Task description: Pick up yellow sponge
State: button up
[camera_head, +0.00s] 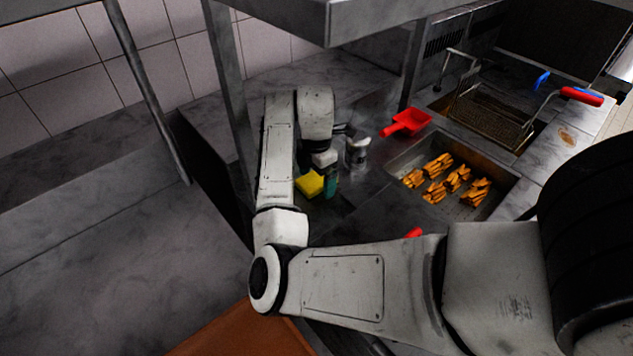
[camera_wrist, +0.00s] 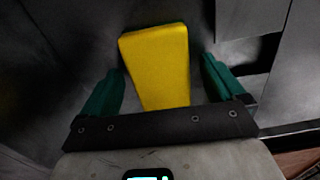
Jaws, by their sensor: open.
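The yellow sponge (camera_head: 309,184) lies on the dark counter near the picture's middle, close under the end of my arm. In the wrist view the sponge (camera_wrist: 158,62) is a plain yellow block, its near end hidden behind the dark gripper bar. My gripper (camera_wrist: 160,78) has two green fingers, spread apart with the sponge between them. In the head view one green finger (camera_head: 331,184) shows just right of the sponge. The other finger is not clear there.
A grey-white container (camera_head: 357,152) stands right of my gripper. A red scoop (camera_head: 407,122) lies beyond it. A metal tray (camera_head: 487,206) with several bundles of fries sits to the right, with a fryer basket (camera_head: 490,115) behind. A shelf (camera_head: 390,12) on posts hangs overhead.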

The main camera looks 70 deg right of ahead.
jog(key=shift+f, duration=0.15)
jog(key=shift+c, duration=0.2)
jog(key=c, duration=1)
jog(key=shift+r, duration=0.7)
jog(key=shift+c, duration=0.7)
jog(key=s+r+p, duration=0.5)
jog(key=s+r, duration=0.6)
jog(key=s, duration=0.3)
jog(key=shift+d+r, duration=0.3)
jog(key=shift+r, duration=0.05)
